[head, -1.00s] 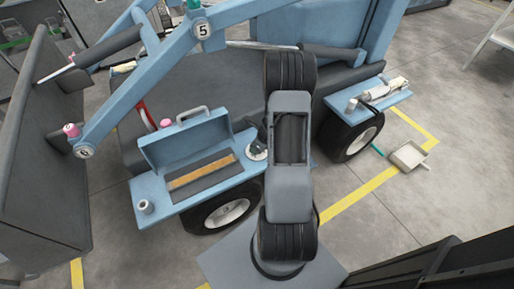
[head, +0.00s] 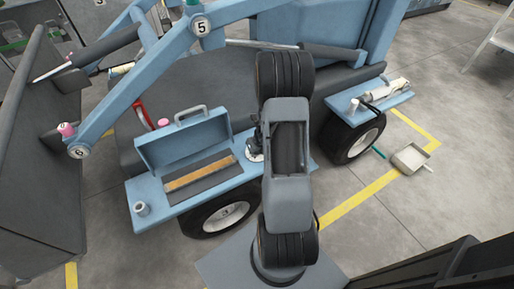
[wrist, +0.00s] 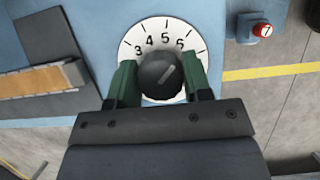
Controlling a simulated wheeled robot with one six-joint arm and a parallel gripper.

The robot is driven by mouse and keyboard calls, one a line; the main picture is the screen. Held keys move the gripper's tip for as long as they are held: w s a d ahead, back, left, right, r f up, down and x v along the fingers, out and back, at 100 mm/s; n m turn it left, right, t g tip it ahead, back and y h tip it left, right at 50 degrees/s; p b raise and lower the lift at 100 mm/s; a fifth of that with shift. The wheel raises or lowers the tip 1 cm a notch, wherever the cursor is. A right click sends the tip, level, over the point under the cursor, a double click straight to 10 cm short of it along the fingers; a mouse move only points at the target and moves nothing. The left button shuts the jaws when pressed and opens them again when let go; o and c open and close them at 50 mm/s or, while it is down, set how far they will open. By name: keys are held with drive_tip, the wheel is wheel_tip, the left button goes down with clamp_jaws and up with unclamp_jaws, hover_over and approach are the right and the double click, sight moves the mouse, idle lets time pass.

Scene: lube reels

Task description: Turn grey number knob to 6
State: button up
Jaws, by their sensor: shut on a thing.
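The grey number knob (wrist: 158,76) is a dark round knob at the centre of a white numbered dial (wrist: 196,60) in the wrist view. Digits 3, 4, 5 and 6 show along the dial's upper edge. The light line on the knob points up and right, roughly toward the 6; I cannot tell whether it lines up exactly. My gripper (wrist: 160,82) is shut on the knob, with a green finger on each side. The lower dial is hidden behind my gripper. In the head view, the white dial (head: 255,157) shows just left of my arm, which hides part of it.
An open blue toolbox (head: 185,140) stands left of the dial on the blue fender. A small white cylinder (head: 141,209) sits at the fender's left end. A red button (wrist: 263,30) is right of the dial. A dustpan (head: 411,158) lies on open floor.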

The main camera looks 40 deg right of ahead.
idle(0.4)
drive_tip(key=o, duration=0.9)
drive_tip(key=p+v, duration=0.8)
drive_tip(key=v, duration=0.6)
drive_tip(key=shift+w+p, duration=0.1)
drive_tip(key=shift+p, duration=0.25)
drive_tip(key=shift+f, duration=0.1)
